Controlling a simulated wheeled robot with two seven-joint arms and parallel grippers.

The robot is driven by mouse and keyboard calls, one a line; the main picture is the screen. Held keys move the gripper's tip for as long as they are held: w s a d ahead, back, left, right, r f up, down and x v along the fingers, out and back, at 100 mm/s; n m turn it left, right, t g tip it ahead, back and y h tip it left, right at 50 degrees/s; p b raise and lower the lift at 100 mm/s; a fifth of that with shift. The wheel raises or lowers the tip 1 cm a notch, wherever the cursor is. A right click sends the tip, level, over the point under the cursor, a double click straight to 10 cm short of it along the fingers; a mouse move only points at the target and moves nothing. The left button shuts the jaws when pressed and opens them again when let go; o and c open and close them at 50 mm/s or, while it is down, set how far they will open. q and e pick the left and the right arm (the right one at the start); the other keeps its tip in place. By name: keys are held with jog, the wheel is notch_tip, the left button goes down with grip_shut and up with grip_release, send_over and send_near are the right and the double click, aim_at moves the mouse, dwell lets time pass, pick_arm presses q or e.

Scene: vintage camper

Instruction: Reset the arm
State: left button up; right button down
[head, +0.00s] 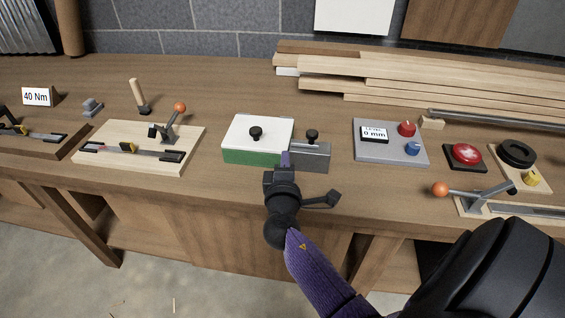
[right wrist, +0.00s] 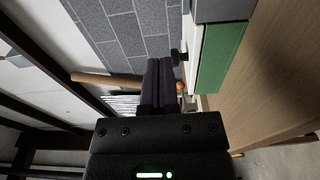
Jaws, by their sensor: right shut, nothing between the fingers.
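My right gripper (head: 285,158) is shut and empty in front of the workbench. Its dark purple fingers lie together in the right wrist view (right wrist: 161,82). In the head view its tips overlap the gap between a green box with a white top and black knob (head: 240,134) and a grey block (head: 311,158) with a black knob. I cannot tell whether the tips touch either. The green box also shows beside the fingers in the right wrist view (right wrist: 222,52). My left gripper is not in view.
A lever with an orange knob (head: 179,108) stands on a wooden board at left; another (head: 440,189) lies lower at right. A grey panel (head: 374,153), red button (head: 466,155) and black ring (head: 516,154) sit right. Planks (head: 420,85) are stacked behind. The bench (head: 215,85) behind the box is clear.

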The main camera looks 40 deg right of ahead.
dwell(0.5)
jog(key=s+a+f+m+g+y, duration=0.2)
jog(key=s+a+f+m+g, duration=0.15)
jog(key=s, duration=0.25)
jog(key=s+a+f+m+g+y, duration=0.2)
jog(key=s+f+m+g+y, duration=0.15)
jog(key=s, duration=0.25)
jog(key=s+a+f+g+y, duration=0.25)
jog(key=s+a+y, duration=0.45)
jog(key=s+a, duration=0.45)
notch_tip(320, 180, down, 16)
jog(key=g, duration=0.2)
jog(key=s+d+f+g, duration=0.1)
jog(key=s+d+f, duration=0.2)
jog(key=s+f, duration=0.9)
jog(key=s+b, duration=0.1)
jog(key=s, duration=0.1)
jog(key=shift+s+d+h, duration=0.15)
jog(key=shift+s+h, duration=0.2)
